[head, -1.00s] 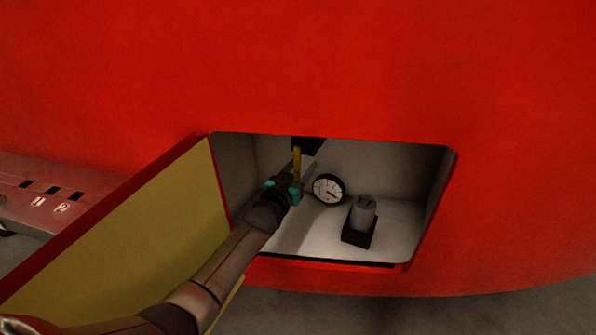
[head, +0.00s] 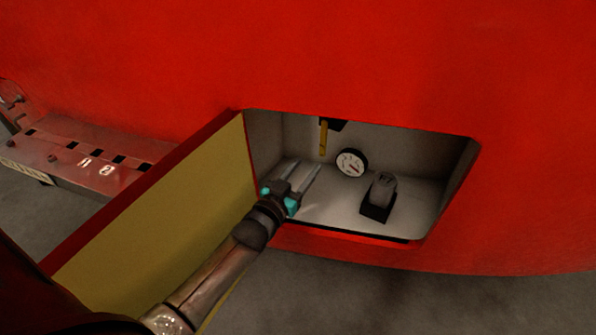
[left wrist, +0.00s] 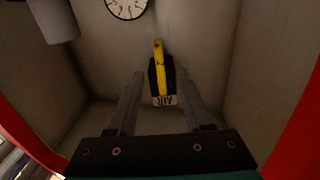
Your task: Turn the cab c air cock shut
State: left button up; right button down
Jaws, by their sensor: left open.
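The air cock has a yellow handle (head: 323,138) hanging straight down from a black mount (head: 335,125) at the top of the open recess. In the left wrist view the yellow handle (left wrist: 159,55) shows beyond the fingers, in front of a black body with a pale "AIR" label (left wrist: 165,100). My left gripper (head: 306,166) is open and empty, inside the recess mouth below and apart from the handle. Its two fingers (left wrist: 160,78) show a gap between them in the wrist view. My right gripper is not in view.
A round white gauge (head: 351,162) and a grey knob on a black base (head: 378,198) are right of the handle. The open yellow-faced hatch door (head: 165,215) stands left of the recess, beside my arm. Red body panel surrounds the opening.

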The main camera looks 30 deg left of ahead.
pick_arm(q)
jog(key=shift+s, duration=1.3)
jog(key=shift+f, duration=0.1)
jog(key=s+d+f+g, duration=0.5)
jog(key=s+d+g, duration=0.15)
jog(key=s, duration=0.25)
jog(key=s+d+m+g, duration=0.15)
jog(key=s+g, duration=0.65)
jog(key=s, duration=0.9)
notch_tip(320, 180, down, 22)
jog(key=s+g, duration=0.1)
jog(key=s, duration=0.1)
jog(key=s+a+f, duration=0.4)
jog(key=s+f, duration=0.8)
jog(key=s, duration=0.1)
jog(key=shift+f+g+y, duration=0.2)
jog(key=shift+g+y, duration=0.2)
jog(key=shift+g, duration=0.05)
